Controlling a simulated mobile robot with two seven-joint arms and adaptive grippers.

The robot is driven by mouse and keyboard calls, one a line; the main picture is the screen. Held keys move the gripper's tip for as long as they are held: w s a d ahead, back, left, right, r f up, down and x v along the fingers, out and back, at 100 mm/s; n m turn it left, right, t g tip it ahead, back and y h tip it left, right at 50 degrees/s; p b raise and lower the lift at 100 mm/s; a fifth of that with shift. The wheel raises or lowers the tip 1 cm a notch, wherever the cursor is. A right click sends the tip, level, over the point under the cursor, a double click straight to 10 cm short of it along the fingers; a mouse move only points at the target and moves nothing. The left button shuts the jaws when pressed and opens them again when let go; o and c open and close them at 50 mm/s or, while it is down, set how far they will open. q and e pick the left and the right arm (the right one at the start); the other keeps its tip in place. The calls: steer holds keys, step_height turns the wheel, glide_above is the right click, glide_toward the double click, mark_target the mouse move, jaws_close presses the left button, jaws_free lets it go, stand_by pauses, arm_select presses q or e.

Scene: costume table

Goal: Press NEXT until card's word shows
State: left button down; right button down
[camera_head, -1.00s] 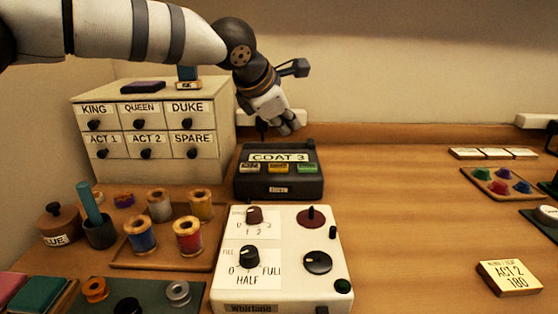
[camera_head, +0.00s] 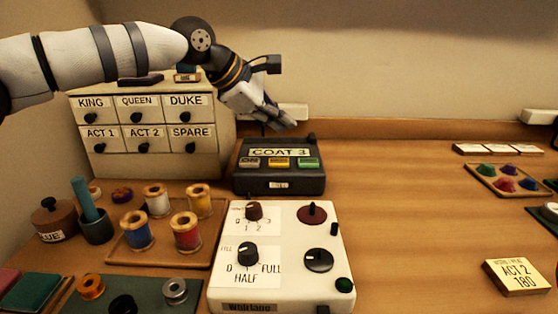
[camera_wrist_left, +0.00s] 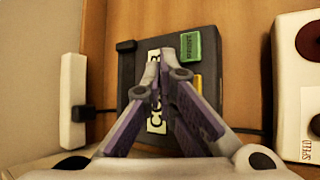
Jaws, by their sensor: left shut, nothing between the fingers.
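The dark label device (camera_head: 279,167) stands on the table at the back, right of the drawer cabinet. Its display (camera_head: 279,152) reads "COAT 3". Below the display are a grey button (camera_head: 250,162), a yellow button (camera_head: 279,162) and a green button (camera_head: 308,163). The yellow card (camera_head: 515,276) at the right front reads "ACT 2 180". My left gripper (camera_head: 286,124) is shut and empty, above the back of the device. In the left wrist view its fingertips (camera_wrist_left: 172,62) overlap the display, and the green button (camera_wrist_left: 190,46) shows beside them. My right gripper is not in view.
A white machine with knobs (camera_head: 290,225) stands in front of the device. The drawer cabinet (camera_head: 150,137) is at the left. Thread spools (camera_head: 187,230) sit on a tray. A tray of coloured pieces (camera_head: 505,180) is at the right. The table's middle right is clear.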

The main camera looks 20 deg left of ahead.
mark_target(280, 162)
arm_select(q)
steer(key=shift+f, duration=2.6)
steer(key=shift+f, duration=0.4)
steer(key=shift+f+b, duration=0.3)
steer(key=shift+f, duration=0.2)
steer(key=shift+r, duration=0.95)
steer(key=shift+r, duration=2.5)
